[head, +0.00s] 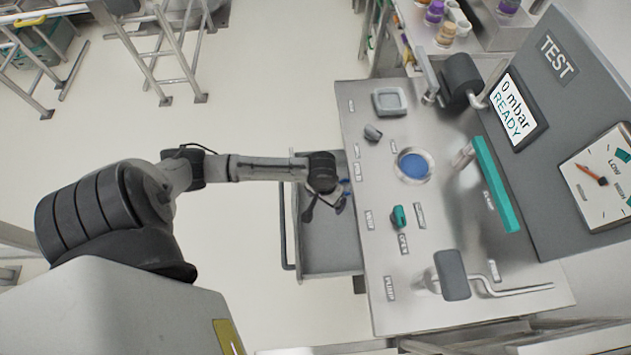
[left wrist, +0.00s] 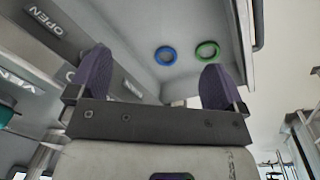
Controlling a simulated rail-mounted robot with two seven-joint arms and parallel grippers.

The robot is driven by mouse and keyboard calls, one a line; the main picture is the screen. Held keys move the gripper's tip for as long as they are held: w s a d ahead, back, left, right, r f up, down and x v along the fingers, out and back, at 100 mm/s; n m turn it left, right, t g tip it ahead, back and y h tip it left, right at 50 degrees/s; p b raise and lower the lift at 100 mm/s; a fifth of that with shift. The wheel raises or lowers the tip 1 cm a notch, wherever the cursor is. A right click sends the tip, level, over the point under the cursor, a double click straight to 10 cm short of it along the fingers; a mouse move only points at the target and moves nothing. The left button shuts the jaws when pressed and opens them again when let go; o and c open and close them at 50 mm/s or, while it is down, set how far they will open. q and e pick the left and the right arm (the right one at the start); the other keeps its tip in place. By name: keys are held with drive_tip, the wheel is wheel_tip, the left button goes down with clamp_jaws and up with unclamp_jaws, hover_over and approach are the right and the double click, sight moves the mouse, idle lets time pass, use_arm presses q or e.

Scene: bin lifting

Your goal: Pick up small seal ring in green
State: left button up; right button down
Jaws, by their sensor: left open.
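The green seal ring (left wrist: 207,51) lies on the grey floor of the open drawer (head: 325,262), near its side wall in the left wrist view. A blue ring (left wrist: 165,55) lies just left of it, apart from it. In the head view my left gripper (head: 326,207) hangs over the drawer, and I cannot make out the green ring there. In the left wrist view my left gripper (left wrist: 156,62) has its two dark fingers wide apart with nothing between them. The green ring shows beyond the right fingertip, at a distance. My right gripper is not in view.
The metal test bench (head: 450,255) stands right of the drawer, with a blue disc (head: 413,166), a teal knob (head: 399,217) and a teal bar (head: 496,185). The drawer handle (head: 284,225) is on the left. Open floor lies left of it.

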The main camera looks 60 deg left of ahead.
use_arm(q)
drive_tip(key=w+a+f+n+y+b, duration=0.1)
drive_tip(key=w+a+f+n+b, duration=0.25)
drive_tip(key=a+f+b, duration=0.45)
drive_tip(key=w+a+f+n+b, duration=0.3)
drive_tip(key=a+n+b, duration=0.25)
drive_tip(key=a, duration=0.55)
drive_tip(key=shift+g, duration=0.3)
wheel_tip(320, 180, down, 8)
drive_tip(key=b, duration=0.4)
drive_tip(key=shift+w+f, duration=0.15)
drive_tip(key=shift+f+b, duration=1.6)
drive_tip(key=shift+f, duration=1.05)
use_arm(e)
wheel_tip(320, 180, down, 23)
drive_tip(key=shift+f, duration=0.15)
use_arm(q)
drive_tip(key=shift+c, duration=0.2)
drive_tip(key=c, duration=1)
drive_tip(key=shift+o, duration=0.2)
drive_tip(key=shift+r, duration=0.1)
